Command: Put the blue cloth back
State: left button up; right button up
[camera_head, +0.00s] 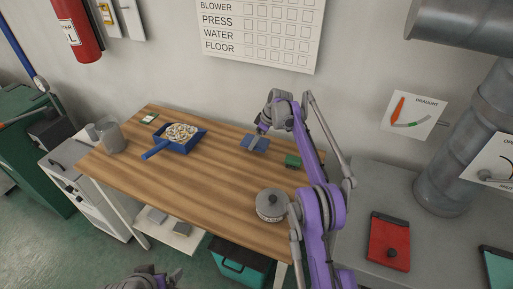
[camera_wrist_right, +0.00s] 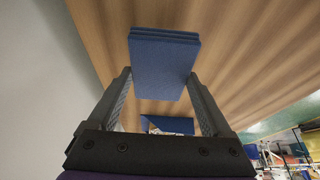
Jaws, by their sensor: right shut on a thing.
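The blue cloth (camera_head: 261,147) is a folded, flat pad at the back right of the wooden table (camera_head: 200,195). In the right wrist view the cloth (camera_wrist_right: 165,62) shows stacked layers and sits between my fingertips. My right gripper (camera_head: 256,137) is shut on it from above; it also shows in the right wrist view (camera_wrist_right: 160,76). I cannot tell whether the cloth touches the table or is just above it. My left gripper (camera_head: 152,278) shows only in part at the bottom edge, apart from the cloth, and its fingers are unclear.
A blue dustpan-like tray (camera_head: 157,151) with pale rings in it lies left of the cloth. A green block (camera_head: 293,161) is close on the right. The table's middle is clear.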

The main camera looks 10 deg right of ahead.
aim_at(256, 146)
notch_tip(256, 146, down, 4)
jog(key=shift+f, duration=0.1)
jog(key=shift+w, duration=0.1)
jog(key=o, duration=1.1)
jog(key=shift+f, duration=0.1)
